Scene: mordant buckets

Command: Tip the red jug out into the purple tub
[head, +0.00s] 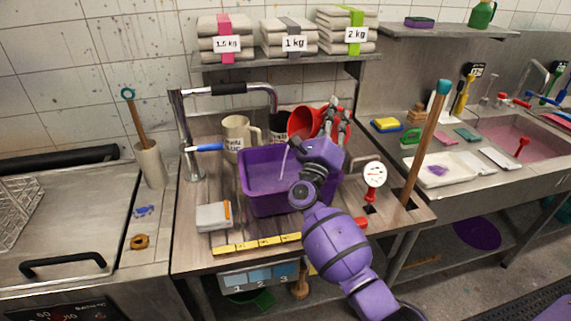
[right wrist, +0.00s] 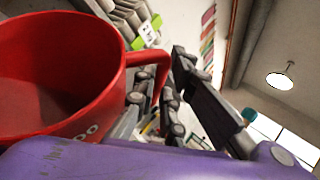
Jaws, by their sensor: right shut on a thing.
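The red jug (head: 301,122) is tilted above the back right of the purple tub (head: 262,207), its mouth turned to the left. A thin pale streak (head: 283,162) runs from below the jug's mouth down into the tub, like a stream of liquid. The tub holds purple liquid (head: 262,177). My right gripper (head: 335,122) is shut on the jug's handle. In the right wrist view the red jug (right wrist: 60,75) fills the left side, its handle reaching the gripper's fingers (right wrist: 175,85); its inside looks dark red. My left gripper is not in view.
A cream jug (head: 237,135) and a dark mug (head: 279,128) stand behind the tub. A metal tap (head: 187,135) arches at the back left. A dial gauge (head: 374,174) and a wooden stick (head: 428,140) are on the right. A white box (head: 213,217) lies front left.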

